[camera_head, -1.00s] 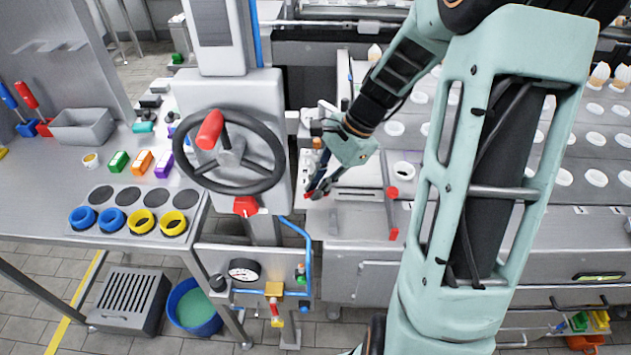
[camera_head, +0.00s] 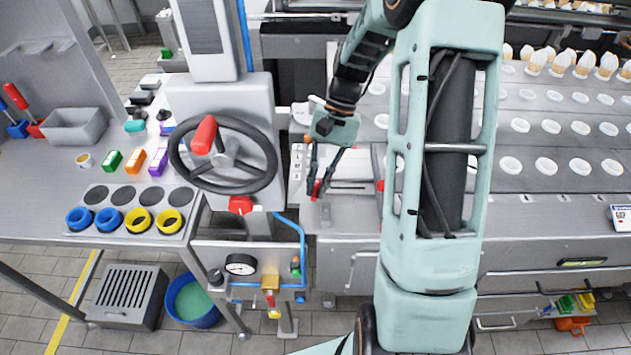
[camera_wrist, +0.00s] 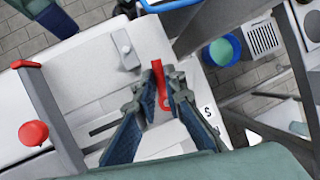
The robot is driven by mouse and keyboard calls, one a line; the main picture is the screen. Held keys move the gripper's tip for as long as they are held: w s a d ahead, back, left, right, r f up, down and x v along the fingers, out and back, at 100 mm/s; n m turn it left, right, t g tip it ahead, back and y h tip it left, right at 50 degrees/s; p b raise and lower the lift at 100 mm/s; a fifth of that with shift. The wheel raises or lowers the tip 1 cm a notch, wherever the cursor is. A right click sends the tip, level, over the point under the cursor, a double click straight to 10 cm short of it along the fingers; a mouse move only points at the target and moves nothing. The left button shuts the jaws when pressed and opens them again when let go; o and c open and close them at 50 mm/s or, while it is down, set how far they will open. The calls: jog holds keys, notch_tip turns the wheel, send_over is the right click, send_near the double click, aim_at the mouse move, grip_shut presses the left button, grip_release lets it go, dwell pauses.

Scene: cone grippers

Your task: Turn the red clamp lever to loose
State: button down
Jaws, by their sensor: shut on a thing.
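The red clamp lever (camera_wrist: 158,78) is a short red bar with a round eye at one end, on the light grey machine top. In the wrist view it lies between my fingertips. My gripper (camera_wrist: 160,88) is shut on it, with dark blue finger pads on either side. In the head view my gripper (camera_head: 318,186) points down at the machine top, right of the black handwheel (camera_head: 262,180). There only a small red part of the lever (camera_head: 316,190) shows at the fingertips; the fingers hide the rest.
Left of my gripper stands the handwheel with a red grip (camera_head: 204,135) and a red knob (camera_head: 240,205) below it. A round red knob (camera_wrist: 33,133) and a red-topped bar (camera_wrist: 26,64) stand on the machine. The long tray bed (camera_head: 500,150) lies to the right.

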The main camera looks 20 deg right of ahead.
jog(key=shift+d+n, duration=0.1)
jog(key=shift+n, duration=0.3)
jog(key=c, duration=2)
grip_release()
jog(key=v, duration=1.2)
jog(key=shift+w, duration=0.15)
